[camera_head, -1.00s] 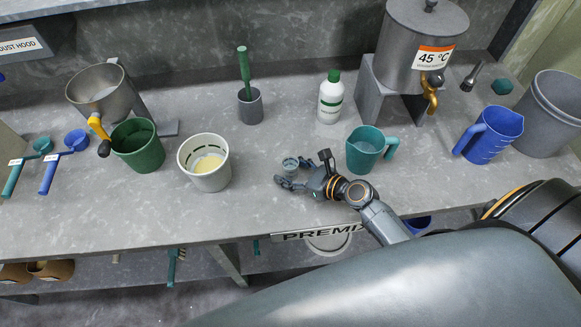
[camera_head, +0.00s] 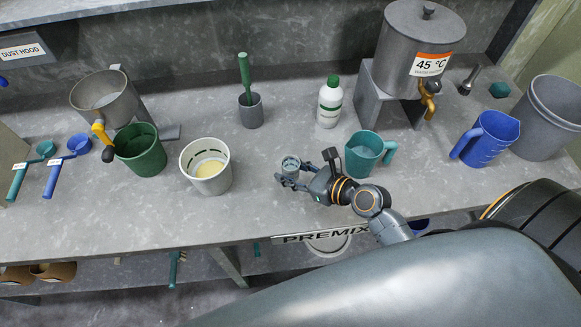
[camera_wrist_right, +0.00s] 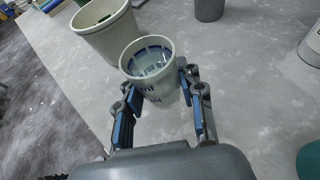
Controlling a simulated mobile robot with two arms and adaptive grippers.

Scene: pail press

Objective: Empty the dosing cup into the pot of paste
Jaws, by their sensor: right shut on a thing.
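The dosing cup (camera_head: 291,165) is a small pale cup with dark marks and clear liquid inside. It also shows in the right wrist view (camera_wrist_right: 160,88), roughly upright. My right gripper (camera_head: 290,180) is shut on it; in the wrist view the two fingers (camera_wrist_right: 158,98) press on its sides. The white pot (camera_head: 206,177) with pale yellow paste (camera_head: 208,169) stands on the bench to the left of the cup, apart from it. The white pot is also at the upper left of the wrist view (camera_wrist_right: 98,42). My left gripper is in neither view.
A green pail (camera_head: 140,158) stands left of the pot. A teal jug (camera_head: 360,162) is just right of my gripper, with a white bottle (camera_head: 329,105) behind. A grey holder (camera_head: 251,112) with a green-handled tool stands at the back. The bench between cup and pot is clear.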

